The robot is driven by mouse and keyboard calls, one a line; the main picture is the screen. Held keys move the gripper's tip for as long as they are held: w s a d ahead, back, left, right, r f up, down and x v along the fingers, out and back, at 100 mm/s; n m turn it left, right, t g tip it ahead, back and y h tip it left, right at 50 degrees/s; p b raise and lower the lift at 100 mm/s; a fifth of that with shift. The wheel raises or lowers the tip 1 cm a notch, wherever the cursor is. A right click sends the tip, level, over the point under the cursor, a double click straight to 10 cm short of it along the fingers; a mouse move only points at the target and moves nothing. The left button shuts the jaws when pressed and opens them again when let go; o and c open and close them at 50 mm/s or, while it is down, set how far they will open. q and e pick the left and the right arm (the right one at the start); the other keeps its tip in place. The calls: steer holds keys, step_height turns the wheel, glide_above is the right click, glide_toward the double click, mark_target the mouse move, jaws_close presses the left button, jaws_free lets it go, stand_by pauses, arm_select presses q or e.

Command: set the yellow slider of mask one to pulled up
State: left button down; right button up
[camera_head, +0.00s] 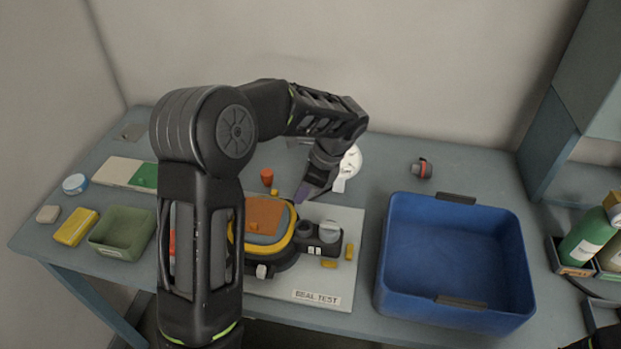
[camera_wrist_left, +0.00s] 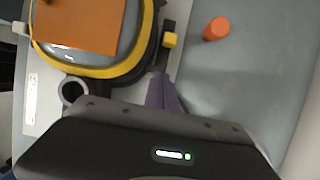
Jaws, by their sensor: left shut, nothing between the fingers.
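The mask (camera_head: 284,259) lies on a light board, with a black body, a yellow rim and an orange plate (camera_head: 262,214) over its window. In the left wrist view a small yellow slider (camera_wrist_left: 170,40) sits on a dark bracket at the mask's side; a small yellow piece (camera_head: 275,192) shows at the mask's far edge in the head view. My left gripper (camera_head: 303,195) points down beside the mask's far right edge. Its purple fingers (camera_wrist_left: 163,92) are together and empty, close to the slider but apart from it.
An orange cap (camera_head: 267,176) stands behind the mask. Loose yellow pieces (camera_head: 349,252) lie on the board (camera_head: 345,225) near a grey round fitting (camera_head: 329,231). A blue bin (camera_head: 455,205) stands to the right; a green tray (camera_head: 123,232) stands to the left.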

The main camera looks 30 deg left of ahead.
mark_target(277, 192)
arm_select(q)
steer(key=shift+s+a+r+p, duration=0.1)
steer(key=shift+s+a+p, duration=0.15)
steer(key=shift+a, duration=0.65)
steer(key=shift+s+a+r+p, duration=0.1)
steer(key=shift+s+a, duration=0.2)
steer(key=shift+a, duration=0.55)
steer(key=shift+s+a, duration=0.35)
steer(key=shift+a, duration=0.6)
steer(key=d, duration=0.1)
steer(key=w+d, duration=0.1)
steer(key=d, duration=0.2)
steer(key=shift+w+d+r+p, duration=0.1)
steer(key=shift+w+d+p, duration=0.15)
steer(key=shift+p, duration=0.1)
steer(key=v, duration=1)
steer(key=shift+b, duration=0.45)
